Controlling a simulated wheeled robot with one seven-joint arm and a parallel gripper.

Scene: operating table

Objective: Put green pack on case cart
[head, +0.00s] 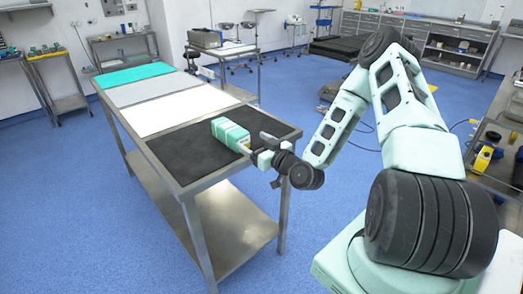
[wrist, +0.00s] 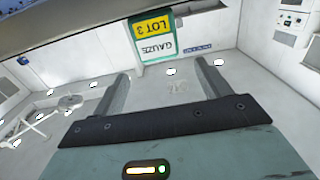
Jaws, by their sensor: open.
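The green pack (head: 230,133) is a pale green box with white bands, lying on the black mat at the near end of the steel table. Its yellow and white end label, reading GAUZE LOT 3, shows upside down in the wrist view (wrist: 155,38). My gripper (head: 257,143) is low over the mat at the pack's right end, facing the label. In the wrist view my gripper (wrist: 161,72) is open, its fingers spread wider than the pack. The pack appears just beyond the fingertips, with no contact visible. I cannot tell which stand is the case cart.
The steel table (head: 187,190) also bears white (head: 184,107), grey (head: 155,88) and green (head: 133,74) mats, all clear. A steel cart (head: 226,51) with a grey case (head: 205,38) stands behind. A bench with tools (head: 490,160) is at the right. Blue floor is open left of the table.

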